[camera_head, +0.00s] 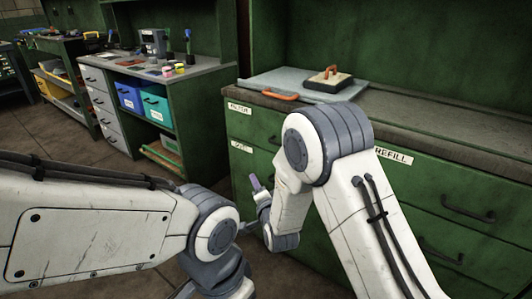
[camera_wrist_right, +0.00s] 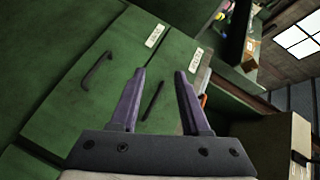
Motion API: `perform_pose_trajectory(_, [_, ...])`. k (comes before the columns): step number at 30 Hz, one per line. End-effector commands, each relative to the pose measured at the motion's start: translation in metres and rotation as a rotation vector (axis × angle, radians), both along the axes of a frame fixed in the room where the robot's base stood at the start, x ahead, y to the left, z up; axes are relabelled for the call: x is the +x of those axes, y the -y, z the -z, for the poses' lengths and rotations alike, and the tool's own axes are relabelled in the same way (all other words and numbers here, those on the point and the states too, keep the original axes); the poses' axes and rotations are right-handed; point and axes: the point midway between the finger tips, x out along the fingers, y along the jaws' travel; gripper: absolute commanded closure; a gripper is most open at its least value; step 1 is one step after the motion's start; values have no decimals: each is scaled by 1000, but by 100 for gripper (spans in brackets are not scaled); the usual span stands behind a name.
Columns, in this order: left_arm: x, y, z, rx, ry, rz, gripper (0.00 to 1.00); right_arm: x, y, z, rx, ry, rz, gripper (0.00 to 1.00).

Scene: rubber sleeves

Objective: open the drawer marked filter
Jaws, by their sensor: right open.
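The green drawer marked filter (camera_head: 240,108) is at the top left of the cabinet front in the head view and looks shut. My right arm hides much of its front there. In the right wrist view, its label (camera_wrist_right: 196,57) is small and tilted, and its dark bar handle (camera_wrist_right: 152,100) shows between my fingers. My right gripper (camera_wrist_right: 160,72) is open and empty, with its purple fingers pointing at the cabinet front. I cannot tell how far the fingertips are from the handle. In the head view, the right gripper (camera_head: 256,184) is partly hidden by its own wrist. My left gripper is out of view.
Below is another labelled drawer (camera_head: 241,146), with its handle (camera_wrist_right: 97,70) in the wrist view. A drawer marked refill (camera_head: 393,156) is to the right. A workbench (camera_head: 190,75) stands behind left.

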Motion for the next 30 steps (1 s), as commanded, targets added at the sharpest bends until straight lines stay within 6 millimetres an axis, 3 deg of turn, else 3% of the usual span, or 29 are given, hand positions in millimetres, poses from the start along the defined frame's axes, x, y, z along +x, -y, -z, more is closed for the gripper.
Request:
perform_pose_trajectory(3, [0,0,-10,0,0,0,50,12,20,0,152,121,68,54])
perform_pose_trajectory(10, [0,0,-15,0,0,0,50,14,40,-4,304,258,103,54])
perform_pose_trajectory(14, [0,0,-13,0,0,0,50,23,40,-6,321,276,105,54])
perform_pose_trajectory(24, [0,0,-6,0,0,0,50,83,30,-14,320,276,103,54])
perform_pose_trajectory(30, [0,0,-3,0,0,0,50,107,26,-18,318,274,104,54])
